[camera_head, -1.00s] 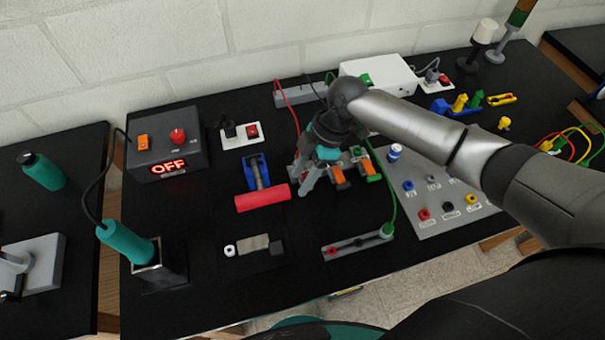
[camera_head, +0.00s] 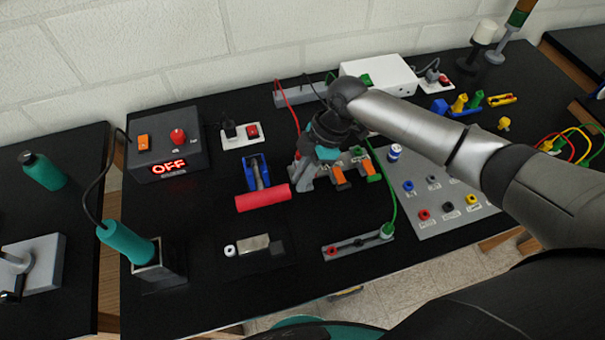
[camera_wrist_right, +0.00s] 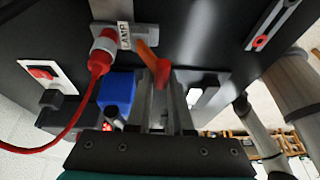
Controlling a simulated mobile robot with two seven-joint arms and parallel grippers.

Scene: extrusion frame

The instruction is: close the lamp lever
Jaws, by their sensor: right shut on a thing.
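The lamp lever (camera_wrist_right: 147,55) is an orange lever on a grey terminal by the "LAMP" label (camera_wrist_right: 124,37) in the right wrist view. Its reddish end lies at the fingertips. My right gripper (camera_wrist_right: 161,88) is shut on this lever, and its fingers hide part of it. In the head view my right gripper (camera_head: 304,181) is low at the left end of the terminal row and hides the lamp terminal. Two other orange levers (camera_head: 339,175) (camera_head: 370,169) show to its right. My left gripper is not in view.
A blue switch with a red handle (camera_head: 263,197) stands close to the left of the gripper. A red cable (camera_head: 291,112) and a green cable (camera_head: 390,190) run nearby. A black box reading OFF (camera_head: 168,150) is farther left. A grey panel (camera_head: 440,225) lies right.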

